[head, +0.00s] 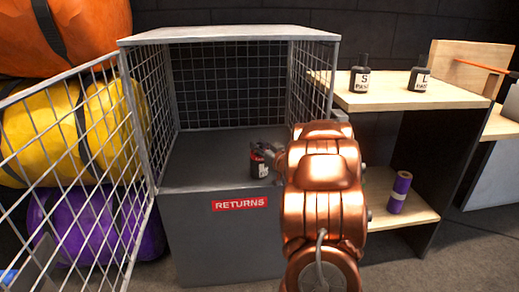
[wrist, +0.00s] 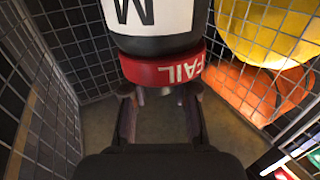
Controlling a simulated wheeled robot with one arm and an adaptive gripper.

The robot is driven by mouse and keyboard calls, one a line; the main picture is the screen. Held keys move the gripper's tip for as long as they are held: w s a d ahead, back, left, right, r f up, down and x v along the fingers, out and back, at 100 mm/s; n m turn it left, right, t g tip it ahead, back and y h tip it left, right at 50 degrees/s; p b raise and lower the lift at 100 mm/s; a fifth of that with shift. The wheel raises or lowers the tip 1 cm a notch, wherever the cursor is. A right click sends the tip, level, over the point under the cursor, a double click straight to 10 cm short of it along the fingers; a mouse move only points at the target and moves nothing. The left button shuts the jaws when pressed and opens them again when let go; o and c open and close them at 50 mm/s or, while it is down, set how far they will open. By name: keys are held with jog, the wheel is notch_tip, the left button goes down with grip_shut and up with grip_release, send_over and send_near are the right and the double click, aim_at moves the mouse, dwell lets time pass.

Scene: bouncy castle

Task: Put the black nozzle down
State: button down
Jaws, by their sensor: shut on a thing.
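The black nozzle (head: 258,163) is in the front part of the returns cage (head: 166,122), close above or on its grey floor; I cannot tell whether it touches. In the wrist view the nozzle (wrist: 160,45) fills the top, with a white label marked M and a red band reading FAIL. My gripper (wrist: 160,97) is shut on the nozzle at the red-band end. In the head view my gripper (head: 270,152) reaches in from the right, and my copper arm hides the cage's front right corner.
The cage's mesh door (head: 75,150) stands open at the left. Orange, yellow and purple rolls are stacked behind it. At the right, a wooden shelf (head: 400,97) holds two black nozzles labelled S and L, with a purple roll (head: 399,192) below. The cage floor's back is clear.

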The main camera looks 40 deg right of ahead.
jog(key=shift+r, duration=0.1)
jog(key=c, duration=0.9)
grip_release()
jog(key=s+a+p, duration=0.2)
jog(key=s, duration=1)
jog(key=shift+p, duration=0.4)
jog(key=shift+w+a, duration=0.1)
jog(key=shift+w, duration=0.05)
